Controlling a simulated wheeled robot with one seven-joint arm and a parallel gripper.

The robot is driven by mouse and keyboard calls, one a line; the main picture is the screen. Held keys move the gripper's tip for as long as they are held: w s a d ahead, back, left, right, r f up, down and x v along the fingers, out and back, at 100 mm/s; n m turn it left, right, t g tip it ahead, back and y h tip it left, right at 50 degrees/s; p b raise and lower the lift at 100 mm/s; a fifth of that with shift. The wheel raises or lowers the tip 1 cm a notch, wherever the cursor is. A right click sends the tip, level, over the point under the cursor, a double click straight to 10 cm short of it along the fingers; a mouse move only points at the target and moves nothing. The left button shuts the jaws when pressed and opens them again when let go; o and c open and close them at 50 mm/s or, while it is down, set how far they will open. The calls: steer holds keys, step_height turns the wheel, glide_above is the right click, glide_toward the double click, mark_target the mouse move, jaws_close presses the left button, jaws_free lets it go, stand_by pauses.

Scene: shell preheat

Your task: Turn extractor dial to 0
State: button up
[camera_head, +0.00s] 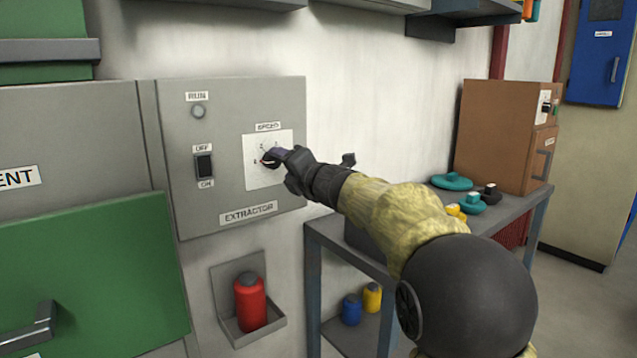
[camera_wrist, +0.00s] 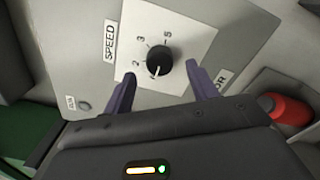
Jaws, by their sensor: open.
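The extractor panel (camera_head: 225,120) is a grey wall box labelled EXTRACTOR, with a white SPEED plate (camera_head: 250,173) at its right. In the wrist view, the black round extractor dial (camera_wrist: 159,60) sits on this plate, with printed 2, 3 and 5 around it. Its pale pointer mark faces the bottom of the wrist view; I cannot read the numeral there. My gripper (camera_wrist: 160,89) is open, its two purple fingers apart on either side of and just short of the dial, seemingly not touching it. In the head view, my gripper (camera_head: 273,157) hides most of the dial.
An OFF/ON switch (camera_head: 204,166) and a RUN lamp (camera_head: 198,111) are left of the dial. A red bottle (camera_head: 250,302) stands in a wall holder below. A grey bench (camera_head: 500,215) with several knob-like pieces and a brown box (camera_head: 505,135) is at right.

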steer(key=v, duration=1.4)
steer(key=shift+f, duration=0.1)
steer(key=s+d+f+m+g+h, duration=0.2)
steer(key=d+f+m+h, duration=0.3)
steer(key=f+m, duration=0.45)
steer(key=s+d+f+m+g+h, duration=0.1)
steer(key=d+f+m+h, duration=0.35)
steer(key=f+m, duration=0.45)
steer(key=s+d+f+m+g, duration=0.2)
steer(key=s+f+m+g, duration=0.85)
steer(key=s+f, duration=0.9)
step_height(320, 180, up, 33)
steer(key=m+t+p, duration=0.1)
steer(key=m+p, duration=0.1)
steer(key=p, duration=3)
steer(key=shift+s+a+p, duration=0.3)
steer(key=shift+p, duration=0.1)
